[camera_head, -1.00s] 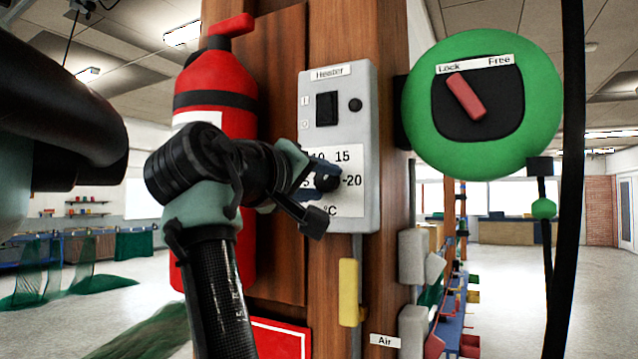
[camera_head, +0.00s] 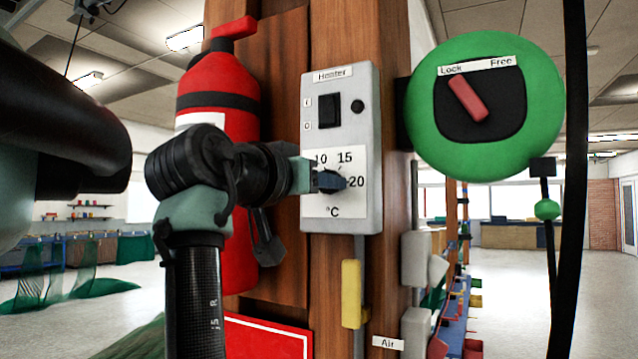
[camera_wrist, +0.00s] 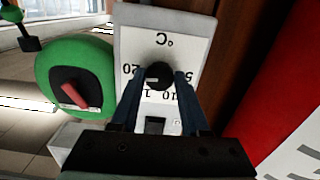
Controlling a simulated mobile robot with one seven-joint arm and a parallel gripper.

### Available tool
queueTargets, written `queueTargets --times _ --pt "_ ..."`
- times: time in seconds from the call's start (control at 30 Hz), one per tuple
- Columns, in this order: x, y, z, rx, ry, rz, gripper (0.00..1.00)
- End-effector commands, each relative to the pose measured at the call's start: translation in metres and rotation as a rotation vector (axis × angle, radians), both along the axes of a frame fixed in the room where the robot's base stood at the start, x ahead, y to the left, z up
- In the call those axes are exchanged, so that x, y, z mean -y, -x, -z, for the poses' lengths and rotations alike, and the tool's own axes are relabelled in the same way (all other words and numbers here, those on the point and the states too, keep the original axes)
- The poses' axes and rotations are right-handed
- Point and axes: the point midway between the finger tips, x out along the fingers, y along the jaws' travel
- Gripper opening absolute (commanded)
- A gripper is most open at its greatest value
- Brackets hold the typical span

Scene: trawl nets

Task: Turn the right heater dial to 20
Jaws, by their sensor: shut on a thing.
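The heater (camera_head: 365,140) is a grey box on a wooden post, with a white scale reading 10, 15 and 20 in the head view. Its black round dial (camera_wrist: 161,75) sits between my two fingers in the wrist view, where the picture is upside down. My gripper (camera_head: 328,181) is shut on the dial, one finger on each side. A white mark on the dial points toward the 20 side of the scale in the wrist view. In the head view my fingers cover part of the dial and the scale's lower left.
A red fire extinguisher (camera_head: 222,95) hangs close left of the heater, behind my wrist. A green round lock (camera_head: 540,100) with a red lever (camera_head: 468,98) is to the right. A black switch (camera_head: 329,111) is above the dial, and a yellow handle (camera_head: 351,292) below.

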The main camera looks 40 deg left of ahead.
Motion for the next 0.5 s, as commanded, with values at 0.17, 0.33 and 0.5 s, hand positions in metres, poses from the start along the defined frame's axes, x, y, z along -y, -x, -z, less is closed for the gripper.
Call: queueTargets --times 0.17,0.33,0.5 --pt "0.0017 0.0010 -0.0078 0.008 -0.051 0.000 0.00" --pt "0.0018 0.0011 -0.0080 0.005 -0.067 0.000 0.00" --pt "0.0018 0.0011 -0.0080 0.004 -0.068 -0.001 0.00"
